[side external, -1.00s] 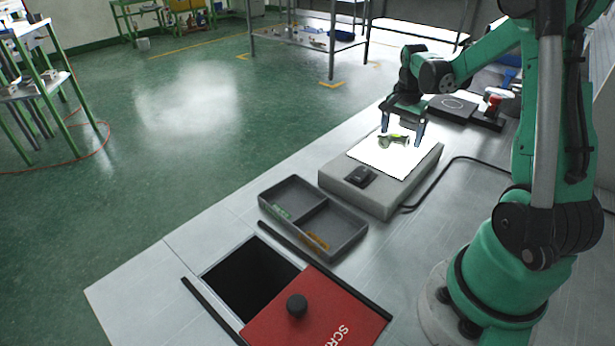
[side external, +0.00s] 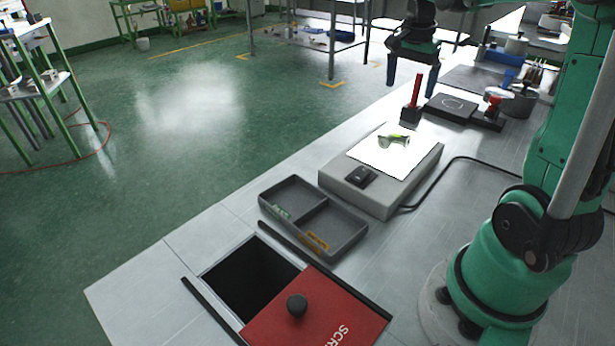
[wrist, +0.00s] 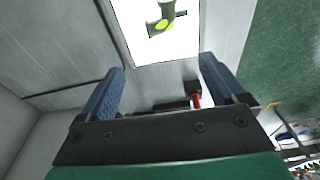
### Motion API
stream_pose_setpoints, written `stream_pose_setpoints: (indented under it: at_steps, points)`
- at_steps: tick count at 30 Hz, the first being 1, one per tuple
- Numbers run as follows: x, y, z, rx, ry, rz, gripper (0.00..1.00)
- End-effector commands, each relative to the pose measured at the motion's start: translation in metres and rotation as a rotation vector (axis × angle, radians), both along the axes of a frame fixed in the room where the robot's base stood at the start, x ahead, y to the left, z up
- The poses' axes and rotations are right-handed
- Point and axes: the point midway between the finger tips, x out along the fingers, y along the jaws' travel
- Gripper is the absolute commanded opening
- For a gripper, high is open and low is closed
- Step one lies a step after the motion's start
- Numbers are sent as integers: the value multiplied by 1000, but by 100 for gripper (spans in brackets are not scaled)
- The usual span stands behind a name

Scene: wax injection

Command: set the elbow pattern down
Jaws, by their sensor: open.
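The elbow pattern (side external: 394,141), a small grey-green piece with a bright yellow-green end, lies on the glowing white panel (side external: 380,158) of a grey light box (side external: 400,195). It also shows at the top of the wrist view (wrist: 163,20), lying on the lit panel with nothing holding it. My gripper (side external: 411,82) is open and empty, raised above and behind the light box, clear of the pattern. In the wrist view its two blue fingers (wrist: 155,88) stand wide apart with nothing between them.
A red-handled tool on a black base (side external: 411,116) stands just behind the light box, below my gripper. A dark plate (side external: 452,107) lies farther back. A two-part grey tray (side external: 335,243), an open dark bin and a red scrap lid (side external: 318,318) are in front.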

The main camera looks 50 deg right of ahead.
Motion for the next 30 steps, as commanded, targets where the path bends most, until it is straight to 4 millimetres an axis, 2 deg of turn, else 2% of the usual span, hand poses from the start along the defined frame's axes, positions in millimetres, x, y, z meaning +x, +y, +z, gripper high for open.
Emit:
stream_pose_setpoints:
  at_steps: [2,5,8,9,12,15,18,22,30]
  points:
    - [2,6,4,-4,-6,30,90]
    - [10,32,6,-30,-36,176,90]
    - [19,78,6,-81,-94,450,90]
    - [21,99,4,-109,-122,581,90]
    - [21,151,-3,-185,-197,899,90]
    - [14,192,-14,-263,-266,1172,90]
    - [7,221,-24,-326,-321,1370,90]
    - [1,239,-31,-379,-361,1507,90]
    - [0,242,-32,-392,-369,1535,90]
